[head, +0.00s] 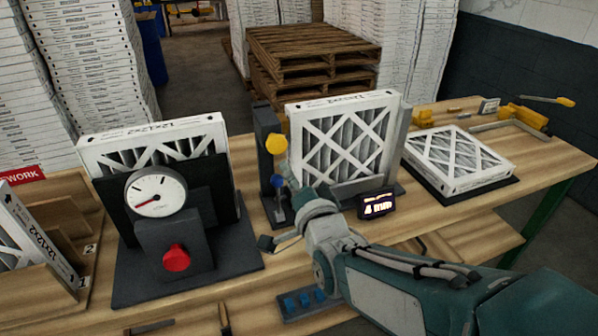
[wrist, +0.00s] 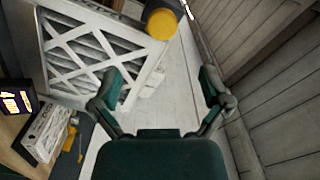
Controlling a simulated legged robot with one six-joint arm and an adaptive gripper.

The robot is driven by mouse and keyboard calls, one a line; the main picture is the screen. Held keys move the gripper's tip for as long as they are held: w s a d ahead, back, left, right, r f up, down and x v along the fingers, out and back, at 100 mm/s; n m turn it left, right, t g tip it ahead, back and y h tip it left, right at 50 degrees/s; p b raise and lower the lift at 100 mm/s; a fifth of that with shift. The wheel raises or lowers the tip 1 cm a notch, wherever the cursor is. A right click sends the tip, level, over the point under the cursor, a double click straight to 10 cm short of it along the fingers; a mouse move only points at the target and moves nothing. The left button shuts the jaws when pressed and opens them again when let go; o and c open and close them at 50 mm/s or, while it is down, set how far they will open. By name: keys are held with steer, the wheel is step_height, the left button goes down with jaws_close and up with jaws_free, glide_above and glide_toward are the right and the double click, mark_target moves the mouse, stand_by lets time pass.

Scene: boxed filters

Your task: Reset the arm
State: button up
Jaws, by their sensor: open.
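My gripper (wrist: 162,92) is open in the wrist view, its two fingers spread apart with nothing between them. In the head view my arm reaches in from the lower right, and my gripper (head: 277,212) is near the foot of the dark stand with a yellow knob (head: 276,144) and a blue knob (head: 278,181). A boxed filter (head: 343,145) stands upright in a holder just beyond. In the wrist view this filter (wrist: 88,50) is at upper left, and the yellow knob (wrist: 161,26) is at the top, ahead of the fingers.
A gauge stand (head: 157,194) with a red knob holds another filter at left. A small display (head: 376,205) reads 4 mm. A filter (head: 456,158) lies flat on a dark pad at right, near a yellow clamp (head: 522,115). Pallets (head: 312,55) stand behind the wooden bench (head: 440,225).

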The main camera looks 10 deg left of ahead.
steer(key=s+d+f+n+g+h, duration=0.1)
steer(key=s+d+n+g+h, duration=0.15)
steer(key=d, duration=0.55)
steer(key=s+d+f+n+g+h, duration=0.15)
steer(key=d+h, duration=0.25)
steer(key=d, duration=0.4)
steer(key=s+d+f+n+g+h, duration=0.1)
steer(key=s+d+g, duration=0.4)
steer(key=s+d, duration=0.5)
steer(key=s+f+h, duration=0.1)
steer(key=s+f, duration=0.1)
steer(key=s, duration=0.1)
steer(key=shift+s+n+g+h, duration=0.2)
steer(key=shift+n+g+h, duration=0.15)
steer(key=shift+n+g, duration=0.05)
steer(key=shift+w+f, duration=0.1)
